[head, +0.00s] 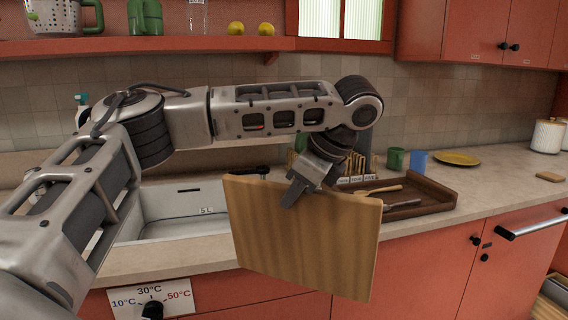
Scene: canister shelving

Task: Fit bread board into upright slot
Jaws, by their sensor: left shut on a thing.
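The bread board (305,245) is a light wooden rectangle with visible grain. It hangs upright and slightly tilted in front of the counter's front edge. My left gripper (294,190) reaches down from above and is shut on the board's top edge. A rack with upright dividers (366,170) stands on the counter behind the board, at the back of a brown wooden tray (440,193). My left wrist and the board hide part of this rack, so I cannot tell which gap is the upright slot. The board is apart from the rack. My right gripper is not in view.
Wooden utensils (385,190) lie in the tray. A sink (185,215) lies left of the board. A green cup (396,158), a blue cup (418,162) and a yellow plate (457,159) stand behind the tray. The counter to the right is mostly clear. A red shelf (150,46) hangs above.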

